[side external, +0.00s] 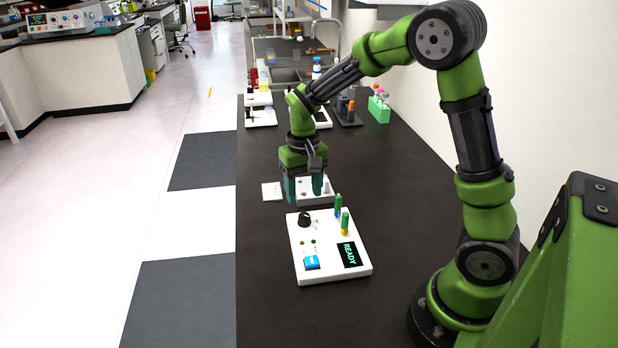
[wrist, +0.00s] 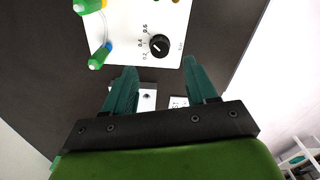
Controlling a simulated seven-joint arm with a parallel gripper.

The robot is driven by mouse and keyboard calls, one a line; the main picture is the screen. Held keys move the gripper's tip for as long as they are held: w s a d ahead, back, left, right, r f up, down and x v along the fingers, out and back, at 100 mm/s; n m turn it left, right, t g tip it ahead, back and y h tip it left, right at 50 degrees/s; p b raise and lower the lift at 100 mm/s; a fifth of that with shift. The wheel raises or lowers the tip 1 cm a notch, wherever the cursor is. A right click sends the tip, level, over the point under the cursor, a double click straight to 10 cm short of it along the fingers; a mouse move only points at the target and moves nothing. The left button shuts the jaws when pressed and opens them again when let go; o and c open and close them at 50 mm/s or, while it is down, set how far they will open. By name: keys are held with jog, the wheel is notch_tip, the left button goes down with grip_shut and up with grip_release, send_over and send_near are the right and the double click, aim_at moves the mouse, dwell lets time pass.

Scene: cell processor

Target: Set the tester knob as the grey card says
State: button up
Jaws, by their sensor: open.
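The white tester (side external: 328,268) lies on the dark bench with its display (side external: 349,254) reading READY. Its black knob (side external: 305,219) is at the far left corner. In the wrist view the knob (wrist: 159,45) shows beside printed marks 0.2, 0.4 and 0.6; its exact setting is too small to read surely. My gripper (side external: 303,195) points down, open and empty, just beyond the knob's end of the tester. In the wrist view the fingertips (wrist: 160,66) are apart, with the knob ahead of them. A small pale card (side external: 271,191) lies left of my gripper; its writing is unreadable.
A white box (side external: 328,188) stands behind my gripper. Green-topped cylinders (side external: 345,224) stand on the tester's right side, and a blue part (side external: 311,262) is at its front left. A green tube rack (side external: 379,108) is farther back.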

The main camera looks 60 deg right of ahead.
aim_at(304, 214)
notch_tip(304, 214, up, 10)
dwell(0.3)
jog(key=shift+f, duration=0.1)
jog(key=s+a+r+n+t+y, duration=0.1)
jog(key=s+a+r+t, duration=0.1)
jog(key=s, duration=0.5)
jog(key=s+a+r+n+t+y, duration=0.1)
jog(key=s+a+r+t, duration=0.1)
jog(key=s+a+t, duration=0.3)
jog(key=s+a, duration=0.2)
jog(key=shift+s, duration=0.3)
jog(key=shift+r, duration=0.1)
jog(key=shift+c, duration=0.3)
